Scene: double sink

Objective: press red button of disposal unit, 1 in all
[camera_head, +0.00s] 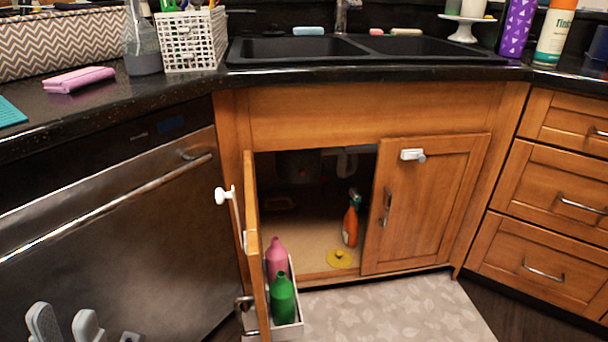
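The disposal unit (296,167) is a dark shape inside the open cabinet under the sink. A small, faint red spot that looks like its red button (303,173) shows on it, but shadow hides the details. My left gripper (65,326) is at the bottom left edge, in front of the dishwasher and well away from the cabinet. Its two grey fingers are apart with nothing between them. My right gripper is out of the picture.
The left cabinet door (252,240) stands open toward me, with a rack of pink and green bottles beside it. The right door (425,205) is shut. An orange spray bottle (350,226) and a yellow disc (340,259) sit on the cabinet floor.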

